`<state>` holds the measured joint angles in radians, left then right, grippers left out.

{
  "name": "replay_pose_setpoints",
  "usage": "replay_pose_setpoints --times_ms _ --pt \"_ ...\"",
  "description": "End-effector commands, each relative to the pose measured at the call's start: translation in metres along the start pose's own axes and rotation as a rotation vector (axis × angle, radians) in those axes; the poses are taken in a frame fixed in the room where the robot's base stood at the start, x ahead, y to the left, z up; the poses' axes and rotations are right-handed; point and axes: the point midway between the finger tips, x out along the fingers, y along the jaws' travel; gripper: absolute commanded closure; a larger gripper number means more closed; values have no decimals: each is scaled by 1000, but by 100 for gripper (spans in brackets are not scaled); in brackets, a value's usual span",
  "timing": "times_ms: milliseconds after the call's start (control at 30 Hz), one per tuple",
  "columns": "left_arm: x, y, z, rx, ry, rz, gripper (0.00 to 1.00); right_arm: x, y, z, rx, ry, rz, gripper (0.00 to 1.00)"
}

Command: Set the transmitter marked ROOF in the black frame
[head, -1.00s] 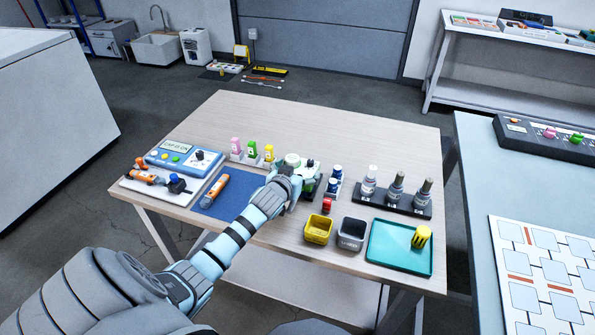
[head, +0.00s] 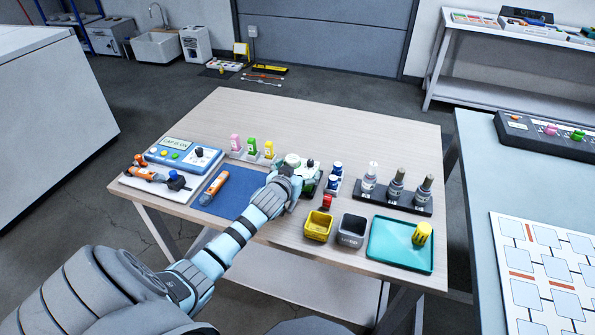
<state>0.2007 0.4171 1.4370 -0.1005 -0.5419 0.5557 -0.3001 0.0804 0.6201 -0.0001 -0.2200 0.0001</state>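My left gripper (head: 288,184) is over the middle of the wooden table, at a green and white device (head: 308,181). My own wrist hides the fingers and part of the device, so I cannot tell whether they grip it. A black holder (head: 417,210) on the right of the table carries three grey, bottle-like pieces (head: 396,186). I cannot read the word ROOF on anything, and I cannot tell which thing is the transmitter or whether this holder is the black frame. My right gripper is not in view.
A yellow bin (head: 318,227), a grey bin (head: 351,232) and a teal tray (head: 388,252) with a yellow piece stand along the front. A blue mat (head: 234,207) and a blue control box (head: 168,157) are at the left. The table's back is clear.

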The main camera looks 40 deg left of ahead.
Motion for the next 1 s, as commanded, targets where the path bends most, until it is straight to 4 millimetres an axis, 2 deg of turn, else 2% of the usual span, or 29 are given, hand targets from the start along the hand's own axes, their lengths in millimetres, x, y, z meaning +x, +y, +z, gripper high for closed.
replay_pose_setpoints --times_ms 467,500,567,600,1000 --pt "2 0 5 0 2 1 54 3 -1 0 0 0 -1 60" --pt "2 0 5 0 2 1 12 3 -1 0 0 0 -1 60" --pt "2 0 5 0 2 1 2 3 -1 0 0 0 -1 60" --pt "2 0 5 0 2 1 0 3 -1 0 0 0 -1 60" --pt "2 0 7 0 -1 0 0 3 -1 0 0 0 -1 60"
